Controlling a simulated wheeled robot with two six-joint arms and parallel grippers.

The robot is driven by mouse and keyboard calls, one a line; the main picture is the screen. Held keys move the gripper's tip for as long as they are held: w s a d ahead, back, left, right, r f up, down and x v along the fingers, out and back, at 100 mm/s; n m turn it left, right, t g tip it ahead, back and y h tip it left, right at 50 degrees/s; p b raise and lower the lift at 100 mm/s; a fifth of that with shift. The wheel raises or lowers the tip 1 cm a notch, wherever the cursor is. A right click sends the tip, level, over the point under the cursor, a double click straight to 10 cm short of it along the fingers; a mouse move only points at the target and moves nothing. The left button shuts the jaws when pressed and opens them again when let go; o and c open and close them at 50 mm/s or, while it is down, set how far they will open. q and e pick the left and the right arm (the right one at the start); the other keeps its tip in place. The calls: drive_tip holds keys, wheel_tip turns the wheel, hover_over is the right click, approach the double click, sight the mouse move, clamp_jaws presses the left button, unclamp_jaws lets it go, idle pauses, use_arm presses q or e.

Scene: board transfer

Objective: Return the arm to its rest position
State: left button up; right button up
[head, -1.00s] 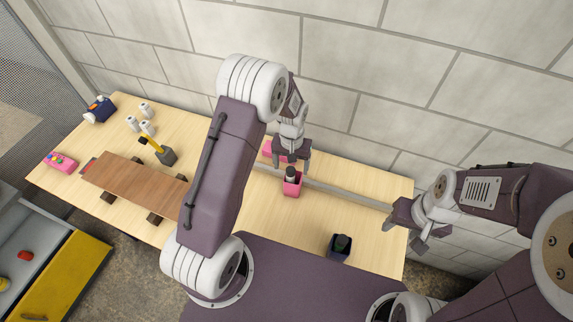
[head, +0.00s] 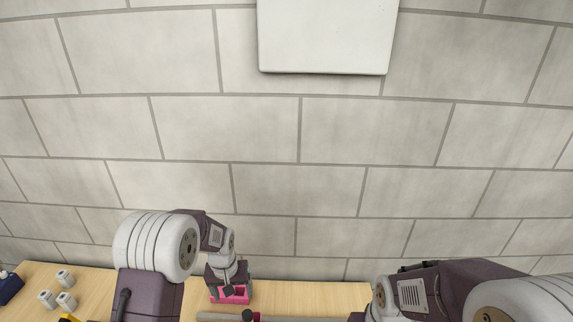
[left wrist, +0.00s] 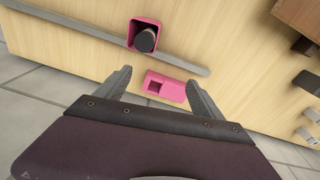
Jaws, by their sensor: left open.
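My left gripper (head: 229,282) hangs above the back of the table in the head view. In the left wrist view its fingers (left wrist: 158,80) are spread apart with nothing held between them. Beyond the fingers, a pink block with a square recess (left wrist: 168,91) lies on the table; it also shows below the gripper in the head view (head: 235,296). My right arm enters at the lower right. Only a dark sliver of the right gripper (head: 356,317) shows at the bottom edge, so its jaws are hidden.
A pink holder (left wrist: 131,34) with a dark cylinder stands across a grey rail (left wrist: 85,46). A brown board (left wrist: 299,17) is at the wrist view's upper right. A white panel (head: 328,35) hangs on the block wall.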

use_arm(q)
drive_tip(key=s+a+f+b, duration=0.1)
drive_tip(key=s+f+b, duration=0.2)
drive_tip(key=s+b, duration=0.5)
drive_tip(key=s, duration=0.9)
drive_tip(key=shift+s+a+f+m, duration=0.15)
drive_tip(key=shift+f+m, duration=0.05)
drive_tip(key=shift+m, duration=0.2)
use_arm(e)
wheel_tip(320, 180, down, 10)
drive_tip(key=shift+w+d, duration=0.15)
drive_tip(key=shift+d, duration=0.25)
use_arm(q)
drive_tip(key=shift+s, duration=0.1)
use_arm(e)
drive_tip(key=shift+f, duration=0.1)
